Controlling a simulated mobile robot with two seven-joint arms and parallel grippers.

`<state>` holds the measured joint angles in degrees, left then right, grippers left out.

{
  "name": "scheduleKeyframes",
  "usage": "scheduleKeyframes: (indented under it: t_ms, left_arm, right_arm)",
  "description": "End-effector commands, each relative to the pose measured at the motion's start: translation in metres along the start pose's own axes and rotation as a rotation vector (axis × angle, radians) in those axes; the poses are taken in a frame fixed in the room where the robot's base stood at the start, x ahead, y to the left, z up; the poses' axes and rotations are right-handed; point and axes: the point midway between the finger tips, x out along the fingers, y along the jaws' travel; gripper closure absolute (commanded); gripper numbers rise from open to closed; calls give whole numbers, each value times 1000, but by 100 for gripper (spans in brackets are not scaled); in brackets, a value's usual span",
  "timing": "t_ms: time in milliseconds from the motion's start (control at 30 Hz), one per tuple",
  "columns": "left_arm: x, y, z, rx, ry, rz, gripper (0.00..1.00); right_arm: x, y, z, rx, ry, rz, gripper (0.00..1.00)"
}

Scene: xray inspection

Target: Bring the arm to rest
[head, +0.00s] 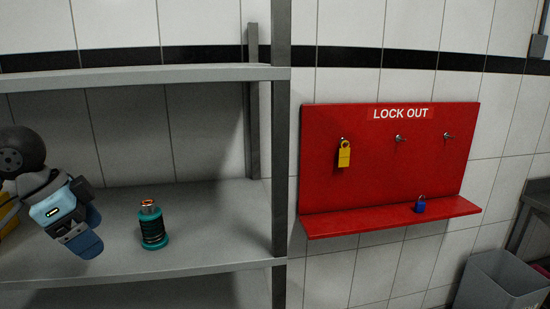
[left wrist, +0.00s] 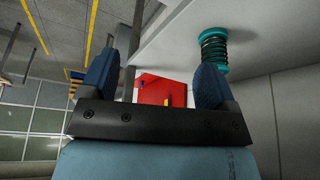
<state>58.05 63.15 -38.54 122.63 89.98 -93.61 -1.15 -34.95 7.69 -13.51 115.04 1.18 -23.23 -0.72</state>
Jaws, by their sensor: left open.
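My left gripper (head: 88,232) comes in from the left in the head view, over the grey shelf (head: 200,259). In the left wrist view its two blue fingers (left wrist: 157,85) stand wide apart with nothing between them. A teal spool-like object with a copper-coloured top (head: 152,226) stands upright on the shelf, just right of the gripper and apart from it in the head view. It also shows past one finger in the left wrist view (left wrist: 214,48). My right gripper is in neither view.
A red lock-out board (head: 370,180) on the tiled wall has a yellow padlock (head: 343,155) on a peg and a blue padlock (head: 420,204) on its ledge. A shelf post (head: 280,160) stands between. A grey bin (head: 497,283) is at lower right. A yellow thing (head: 8,222) shows at far left.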

Motion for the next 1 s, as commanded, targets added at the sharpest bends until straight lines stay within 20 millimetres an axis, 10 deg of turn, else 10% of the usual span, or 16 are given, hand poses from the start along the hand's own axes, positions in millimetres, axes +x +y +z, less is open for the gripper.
scheduleKeyframes:
  t_ms: [567, 1000]
  left_arm:
    - [180, 82, 7, -16, 88, -9, 18]
    - [270, 168, 88, -382, 113, -116, 18]
  right_arm:
    - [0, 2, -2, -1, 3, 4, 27]
    - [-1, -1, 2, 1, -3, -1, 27]
